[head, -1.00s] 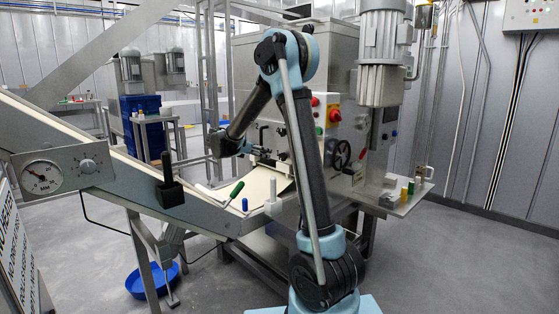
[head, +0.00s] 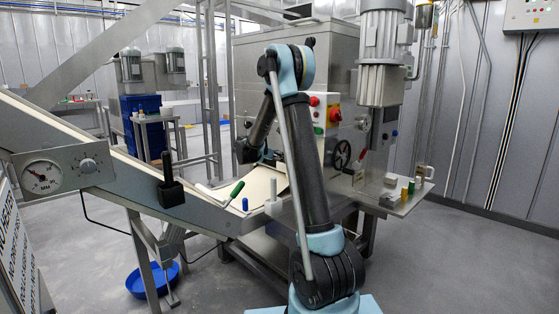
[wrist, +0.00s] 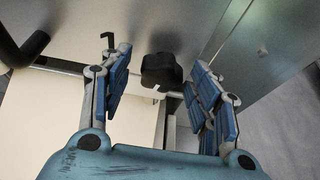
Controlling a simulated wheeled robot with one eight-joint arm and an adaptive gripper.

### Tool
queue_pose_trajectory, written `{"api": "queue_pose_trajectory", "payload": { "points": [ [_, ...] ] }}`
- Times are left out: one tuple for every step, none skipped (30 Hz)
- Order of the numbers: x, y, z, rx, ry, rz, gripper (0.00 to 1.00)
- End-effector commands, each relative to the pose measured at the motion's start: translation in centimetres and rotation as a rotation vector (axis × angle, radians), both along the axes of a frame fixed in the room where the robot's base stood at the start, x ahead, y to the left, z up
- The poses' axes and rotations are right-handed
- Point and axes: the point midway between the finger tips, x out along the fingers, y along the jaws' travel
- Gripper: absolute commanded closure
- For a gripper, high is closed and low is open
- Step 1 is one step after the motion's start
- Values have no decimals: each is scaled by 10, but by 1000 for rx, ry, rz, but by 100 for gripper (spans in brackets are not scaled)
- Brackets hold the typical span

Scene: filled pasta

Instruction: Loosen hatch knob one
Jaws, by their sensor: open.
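A black lobed knob (wrist: 161,70) shows in the wrist view on a short pale stem, in front of a grey metal panel. My gripper (wrist: 160,75) is open, with its blue-padded fingers spread to the left and right of the knob. No finger appears to touch it. I cannot tell how far ahead of the fingertips the knob stands. In the head view my gripper (head: 270,157) is small and partly hidden by my arm, close to the machine's front. The knob cannot be made out there.
In the wrist view, a black bar (wrist: 22,50) is at upper left and a metal plate edge (wrist: 228,35) at right. In the head view, a conveyor (head: 110,160) slopes down to the machine.

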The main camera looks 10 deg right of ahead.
Motion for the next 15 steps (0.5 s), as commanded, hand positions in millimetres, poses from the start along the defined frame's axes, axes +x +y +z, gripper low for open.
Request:
{"api": "queue_pose_trajectory", "payload": {
  "points": [
    [0,0,0,0,0,0,44],
    [0,0,0,0,0,0,44],
    [0,0,0,0,0,0,44],
    [0,0,0,0,0,0,44],
    [0,0,0,0,0,0,44],
    [0,0,0,0,0,0,44],
    [0,0,0,0,0,0,49],
    [0,0,0,0,0,0,55],
    [0,0,0,0,0,0,64],
    [0,0,0,0,0,0,71],
    [0,0,0,0,0,0,78],
    [0,0,0,0,0,0,87],
    [0,0,0,0,0,0,88],
    [0,0,0,0,0,0,88],
    [0,0,0,0,0,0,88]
  ]
}}
